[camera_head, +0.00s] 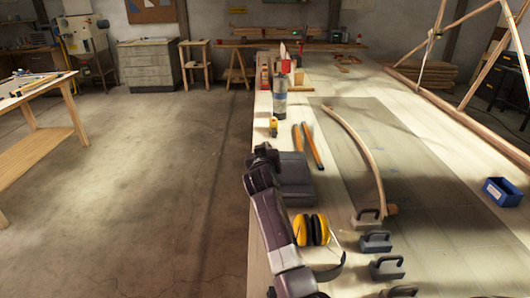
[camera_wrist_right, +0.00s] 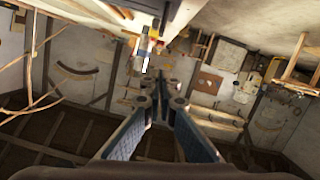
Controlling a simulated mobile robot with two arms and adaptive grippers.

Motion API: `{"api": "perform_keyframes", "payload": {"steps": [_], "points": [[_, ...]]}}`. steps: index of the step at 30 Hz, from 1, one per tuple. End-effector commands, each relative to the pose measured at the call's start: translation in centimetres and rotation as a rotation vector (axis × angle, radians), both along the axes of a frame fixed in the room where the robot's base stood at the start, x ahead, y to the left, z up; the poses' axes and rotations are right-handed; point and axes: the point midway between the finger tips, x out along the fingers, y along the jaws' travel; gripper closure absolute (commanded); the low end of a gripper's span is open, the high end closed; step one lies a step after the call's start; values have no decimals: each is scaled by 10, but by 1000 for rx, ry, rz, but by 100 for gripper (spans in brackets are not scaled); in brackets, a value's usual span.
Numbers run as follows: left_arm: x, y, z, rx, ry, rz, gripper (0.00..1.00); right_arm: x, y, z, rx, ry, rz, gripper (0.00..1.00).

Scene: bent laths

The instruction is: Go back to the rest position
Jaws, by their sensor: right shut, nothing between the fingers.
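My right gripper (camera_wrist_right: 162,92) shows in the right wrist view with its two blue-grey fingers converging at the tips. It is shut with nothing between the fingers, and no object touches it. In the head view, one of my dark arms reaches up from the bottom along the left edge of the workbench (camera_head: 330,85). Its fingers cannot be made out there. My left gripper is not in view in either picture.
Near the arm are yellow ear defenders (camera_head: 311,230), a dark grey block (camera_head: 295,170) and several grey handled weights (camera_head: 375,242). A bent lath (camera_head: 358,150) curves across the bench. A blue bin (camera_head: 502,191) stands right. Open floor (camera_head: 150,190) lies left.

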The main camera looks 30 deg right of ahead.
Motion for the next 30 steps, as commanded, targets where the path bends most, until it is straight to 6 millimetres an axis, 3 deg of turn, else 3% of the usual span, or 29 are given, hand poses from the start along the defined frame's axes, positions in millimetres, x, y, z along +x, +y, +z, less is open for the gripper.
{"api": "perform_keyframes", "payload": {"steps": [9,19,30], "points": [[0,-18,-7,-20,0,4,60,-32,23,8,1,-1,1,100],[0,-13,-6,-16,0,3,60,-38,27,12,1,-1,1,100],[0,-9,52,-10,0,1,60,-38,26,69,1,-1,1,100]]}}
